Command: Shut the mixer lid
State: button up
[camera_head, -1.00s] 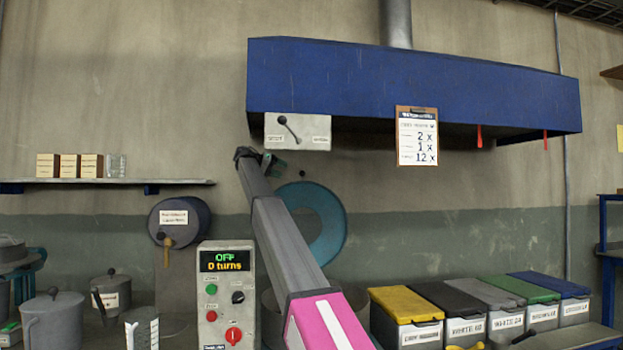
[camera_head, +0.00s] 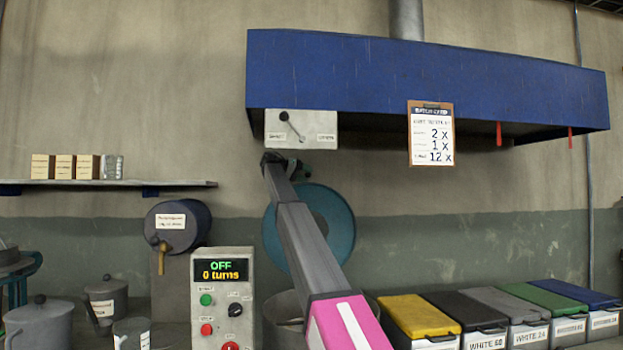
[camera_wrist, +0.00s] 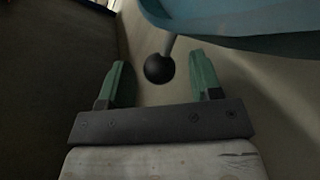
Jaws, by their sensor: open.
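The mixer lid is a teal disc (camera_head: 337,222) standing raised, nearly upright, behind my arm, which covers its middle. Its teal edge (camera_wrist: 240,18) fills the top right of the wrist view. A black ball knob (camera_wrist: 159,68) on a short grey stem shows below that edge. My gripper (camera_wrist: 162,80) is open, its green fingers to the left and right of the knob; contact cannot be told. In the head view my gripper (camera_head: 288,166) is above the lid's upper left rim. The mixer bowl (camera_head: 284,308) is below, partly hidden by my arm.
A control box (camera_head: 222,290) reading OFF, 0 turns stands left of the bowl. Lidded bins (camera_head: 420,315) line the right. A blue hood (camera_head: 420,85) with a white lever panel (camera_head: 318,130) hangs just above my gripper. A shelf (camera_head: 110,183) is at left.

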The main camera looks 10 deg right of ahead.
jog(key=shift+x, duration=1.65)
